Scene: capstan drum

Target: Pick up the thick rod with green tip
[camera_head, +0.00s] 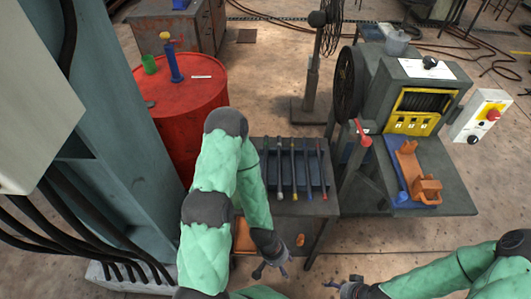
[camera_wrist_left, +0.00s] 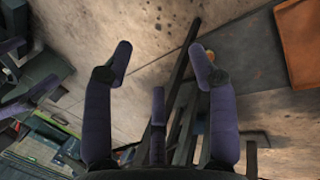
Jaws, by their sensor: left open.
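Several rods (camera_head: 293,170) lie side by side on a dark tray on the small table, with coloured tips at their ends. At this size I cannot tell for sure which rod is the thick one with a green tip; the leftmost rods are partly beside or behind my left arm. My left gripper (camera_head: 271,269) is below the table's front edge, apart from the rods. In the left wrist view its fingers (camera_wrist_left: 160,66) are spread and empty. My right gripper (camera_head: 344,285) is at the bottom edge, away from the rods; its opening is unclear.
A machine (camera_head: 405,125) with an orange part (camera_head: 427,188) stands right. A grey column is at far left.

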